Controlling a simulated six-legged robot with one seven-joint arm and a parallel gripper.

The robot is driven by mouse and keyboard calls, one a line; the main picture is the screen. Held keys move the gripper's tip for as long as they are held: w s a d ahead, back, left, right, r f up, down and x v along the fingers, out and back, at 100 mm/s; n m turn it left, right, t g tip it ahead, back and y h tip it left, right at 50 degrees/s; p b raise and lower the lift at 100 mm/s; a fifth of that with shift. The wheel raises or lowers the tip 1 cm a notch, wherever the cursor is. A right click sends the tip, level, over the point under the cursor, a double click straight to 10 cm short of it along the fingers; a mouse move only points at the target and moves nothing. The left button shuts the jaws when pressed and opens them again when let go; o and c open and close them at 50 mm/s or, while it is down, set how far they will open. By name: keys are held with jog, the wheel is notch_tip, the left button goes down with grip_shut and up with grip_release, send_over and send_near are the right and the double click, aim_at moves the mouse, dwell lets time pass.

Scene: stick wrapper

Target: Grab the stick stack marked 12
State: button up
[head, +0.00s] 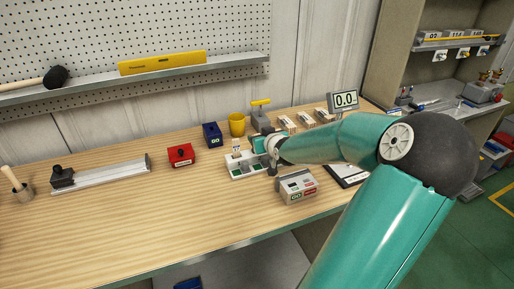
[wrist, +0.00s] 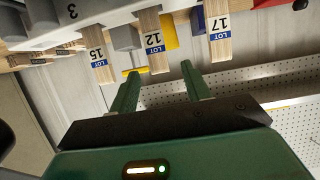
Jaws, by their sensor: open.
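The stick stack marked 12 (wrist: 154,42) is a bundle of pale wooden sticks with a white and blue LOT label. In the wrist view it hangs between stack 15 (wrist: 98,55) on the left and stack 17 (wrist: 219,38) on the right, all projecting from a pale holder (wrist: 105,14). My gripper (wrist: 157,74) is open and empty, its two green fingers pointing towards stack 12, one on each side in the picture. I cannot tell the remaining distance. In the head view my gripper is over the pale tray (head: 238,172), and my arm hides part of it.
A grey box with labels (head: 297,187) stands in front of the tray. A yellow cup (head: 237,125), a blue box (head: 212,135) and a red box (head: 181,156) stand left and behind. A 0.0 display (head: 343,101) stands behind my arm.

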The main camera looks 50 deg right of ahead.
jog(key=shift+x, duration=2.7)
grip_shut()
